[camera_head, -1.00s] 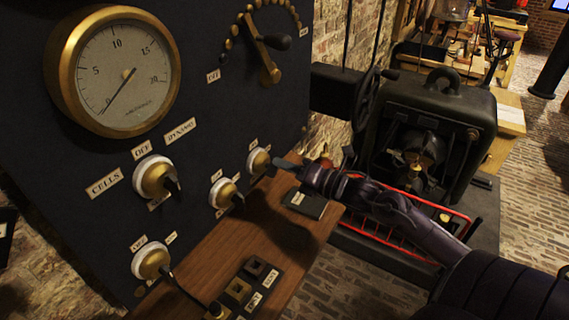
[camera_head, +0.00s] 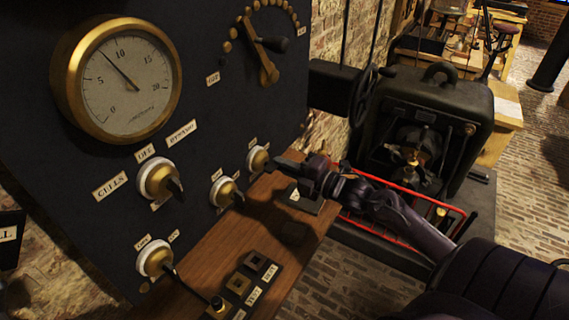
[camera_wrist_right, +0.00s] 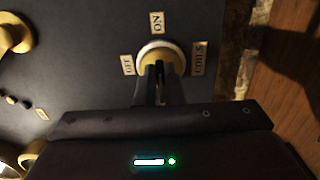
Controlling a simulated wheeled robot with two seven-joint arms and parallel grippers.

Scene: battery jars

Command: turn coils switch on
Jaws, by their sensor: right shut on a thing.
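The coils switch (camera_head: 258,159) is a small brass knob on a white round base, low on the right of the dark panel. In the right wrist view the coils switch (camera_wrist_right: 158,52) has an OFF label (camera_wrist_right: 128,64) to its left, an ON label (camera_wrist_right: 158,22) above and a COILS label (camera_wrist_right: 199,58) to its right. My right gripper (camera_head: 277,162) reaches it from the right and is shut on its lever. The fingers hide most of the lever, so I cannot tell which way it points. My left gripper is not in view.
A brass-rimmed gauge (camera_head: 120,80) has its needle between 5 and 10. Other panel switches are the cells/dynamo knob (camera_head: 158,180), a middle knob (camera_head: 224,191) and a lower-left knob (camera_head: 154,258). A wooden shelf (camera_head: 215,245) runs below. A dark machine (camera_head: 425,120) stands right.

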